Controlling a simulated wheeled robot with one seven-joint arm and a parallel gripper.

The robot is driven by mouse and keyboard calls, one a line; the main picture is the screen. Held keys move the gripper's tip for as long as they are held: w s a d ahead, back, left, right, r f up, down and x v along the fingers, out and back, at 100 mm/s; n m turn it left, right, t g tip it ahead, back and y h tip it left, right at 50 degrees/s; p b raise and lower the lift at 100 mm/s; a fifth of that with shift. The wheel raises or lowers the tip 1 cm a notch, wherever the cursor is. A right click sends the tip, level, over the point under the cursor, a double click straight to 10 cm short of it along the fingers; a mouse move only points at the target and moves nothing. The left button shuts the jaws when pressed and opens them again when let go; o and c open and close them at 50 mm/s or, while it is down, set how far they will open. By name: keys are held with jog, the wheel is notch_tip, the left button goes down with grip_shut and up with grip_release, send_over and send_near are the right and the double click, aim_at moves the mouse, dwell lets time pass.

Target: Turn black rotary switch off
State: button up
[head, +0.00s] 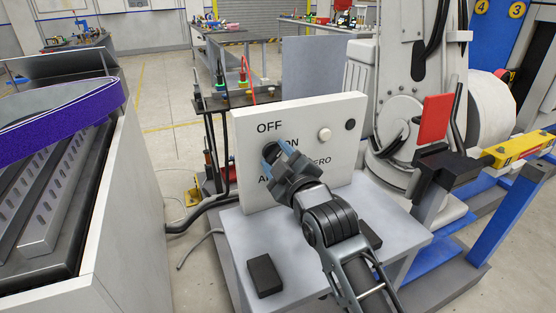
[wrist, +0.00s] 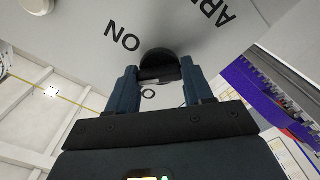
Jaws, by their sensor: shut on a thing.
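The black rotary switch (wrist: 159,62) sits on the front of a white panel box (head: 345,110). The printed word OFF is above it and ON is to its upper right in the head view; more lettering below is partly covered by my gripper. My gripper (head: 276,151) reaches the panel from the front right. In the wrist view my gripper (wrist: 160,80) has one finger on each side of the switch's grip bar, shut on it. The fingers hide much of the switch in the head view, so I cannot tell which label it points to.
The box stands on a grey table (head: 240,235) with a small black block (head: 264,275) in front. A white cabinet (head: 130,225) stands at left.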

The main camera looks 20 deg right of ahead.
jog(key=n, duration=0.4)
jog(key=shift+n+b, duration=0.3)
jog(key=shift+b, duration=0.05)
jog(key=shift+n, duration=1.9)
jog(key=shift+f+b, duration=0.1)
jog(key=shift+b, duration=0.2)
jog(key=o, duration=1)
jog(key=shift+o, duration=0.2)
jog(key=s+b, duration=0.1)
jog(key=s, duration=0.6)
jog(key=shift+s, duration=0.4)
